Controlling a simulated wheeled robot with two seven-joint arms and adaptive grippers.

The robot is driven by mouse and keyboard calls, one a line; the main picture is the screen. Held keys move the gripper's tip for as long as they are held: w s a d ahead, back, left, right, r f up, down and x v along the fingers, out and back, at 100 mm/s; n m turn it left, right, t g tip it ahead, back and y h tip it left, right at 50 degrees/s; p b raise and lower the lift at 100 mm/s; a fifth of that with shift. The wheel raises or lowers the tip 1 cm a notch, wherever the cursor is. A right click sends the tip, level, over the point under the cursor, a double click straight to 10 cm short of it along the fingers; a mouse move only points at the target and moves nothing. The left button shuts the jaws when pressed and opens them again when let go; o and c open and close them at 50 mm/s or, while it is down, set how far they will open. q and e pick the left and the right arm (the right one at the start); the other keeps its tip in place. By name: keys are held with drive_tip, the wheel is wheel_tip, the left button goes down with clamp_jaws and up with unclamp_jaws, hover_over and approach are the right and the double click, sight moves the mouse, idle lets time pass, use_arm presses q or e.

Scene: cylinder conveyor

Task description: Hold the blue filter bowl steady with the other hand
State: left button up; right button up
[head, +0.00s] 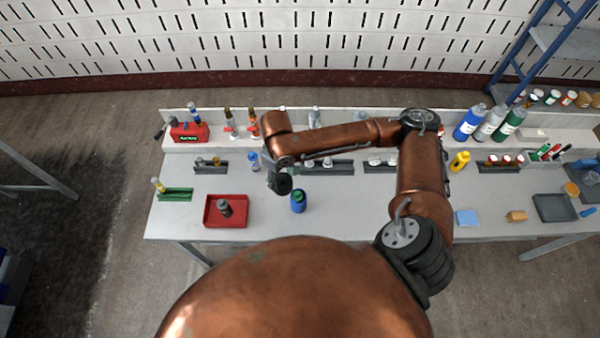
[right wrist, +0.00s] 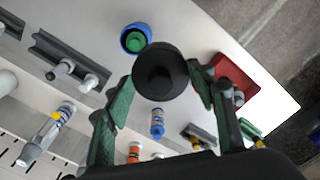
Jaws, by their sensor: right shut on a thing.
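The blue filter bowl (head: 298,206) stands upright on the table, with a green part showing inside its top. It also shows in the right wrist view (right wrist: 126,43), close beyond the held thing. My right gripper (head: 280,182) is above the table, just left of and behind the bowl in the head view. In the right wrist view its green-padded fingers (right wrist: 163,76) are shut on a black round part (right wrist: 160,72), which is apart from the table. My left gripper is in neither view, and no hand touches the bowl.
A red tray (head: 211,222) left of the bowl holds a dark cylinder (head: 225,208). A green rack (head: 175,195) is further left. Dark racks (head: 325,168) with small parts line the back. A blue block (head: 467,218) and grey tray (head: 553,208) lie right. Table around the bowl is clear.

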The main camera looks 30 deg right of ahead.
sight(290, 176)
use_arm(q)
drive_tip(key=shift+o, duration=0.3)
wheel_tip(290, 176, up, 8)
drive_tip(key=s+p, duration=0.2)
drive_tip(key=p, duration=0.4)
use_arm(e)
drive_tip(key=d+f+n, duration=0.1)
drive_tip(key=n, duration=0.1)
drive_tip(key=d+f+n, duration=0.1)
drive_tip(key=d+n, duration=0.1)
drive_tip(key=shift+d, duration=0.1)
drive_tip(key=d+f+n+p, duration=0.1)
drive_tip(key=f+p, duration=0.1)
drive_tip(key=s+d+f+n+p, duration=0.1)
drive_tip(key=n+p, duration=0.1)
drive_tip(key=shift+s+d+f, duration=0.1)
drive_tip(key=shift+d+f, duration=0.1)
drive_tip(key=shift+f, duration=0.15)
drive_tip(key=shift+s+f+p, duration=0.1)
drive_tip(key=shift+f+p, duration=0.2)
drive_tip(key=shift+f, duration=0.25)
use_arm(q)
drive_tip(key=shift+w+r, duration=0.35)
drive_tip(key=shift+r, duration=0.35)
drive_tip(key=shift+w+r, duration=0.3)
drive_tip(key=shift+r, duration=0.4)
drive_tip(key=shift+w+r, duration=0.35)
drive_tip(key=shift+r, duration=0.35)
use_arm(e)
drive_tip(key=shift+f, duration=0.5)
